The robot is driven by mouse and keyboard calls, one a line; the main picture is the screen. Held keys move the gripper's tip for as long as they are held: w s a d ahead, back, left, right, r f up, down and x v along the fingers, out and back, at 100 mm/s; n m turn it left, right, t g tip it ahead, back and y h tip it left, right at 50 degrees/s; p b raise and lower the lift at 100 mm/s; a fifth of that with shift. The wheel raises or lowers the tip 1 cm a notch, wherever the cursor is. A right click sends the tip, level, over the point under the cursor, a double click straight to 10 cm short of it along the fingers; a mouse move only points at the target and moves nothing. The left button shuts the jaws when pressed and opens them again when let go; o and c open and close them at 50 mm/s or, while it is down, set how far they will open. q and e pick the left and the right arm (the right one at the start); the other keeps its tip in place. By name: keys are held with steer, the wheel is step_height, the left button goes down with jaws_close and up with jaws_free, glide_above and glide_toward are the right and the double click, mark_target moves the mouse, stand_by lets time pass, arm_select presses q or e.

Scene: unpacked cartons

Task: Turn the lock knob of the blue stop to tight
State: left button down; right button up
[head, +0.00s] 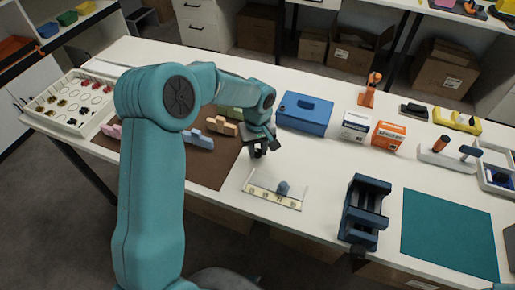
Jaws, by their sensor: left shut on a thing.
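The blue stop (283,188) is a small blue block on a pale rail (262,196) with marks along its front, lying on the white table. The lock knob is too small to make out, so its setting cannot be told. My left gripper (258,152) is above the table, behind and to the left of the blue stop in the picture, apart from it. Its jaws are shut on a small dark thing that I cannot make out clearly. My right gripper is not in view.
A brown mat (210,171) with colored blocks lies left of the rail. A dark blue vise (364,212) and a teal mat (449,232) are to the right. A blue box (304,113) and two small cartons stand behind. The white table around the rail is clear.

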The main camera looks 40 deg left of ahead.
mark_target(257, 151)
arm_select(q)
steer(key=m, duration=0.8)
steer(key=shift+r, duration=0.1)
steer(key=m, duration=0.8)
steer(key=shift+w+m, duration=0.1)
steer(key=shift+m, duration=0.2)
stand_by(0.3)
steer(key=c, duration=0.9)
jaws_free()
steer(key=shift+o, duration=0.2)
step_height(257, 151, up, 16)
steer(key=p, duration=0.1)
steer(key=shift+r, duration=0.2)
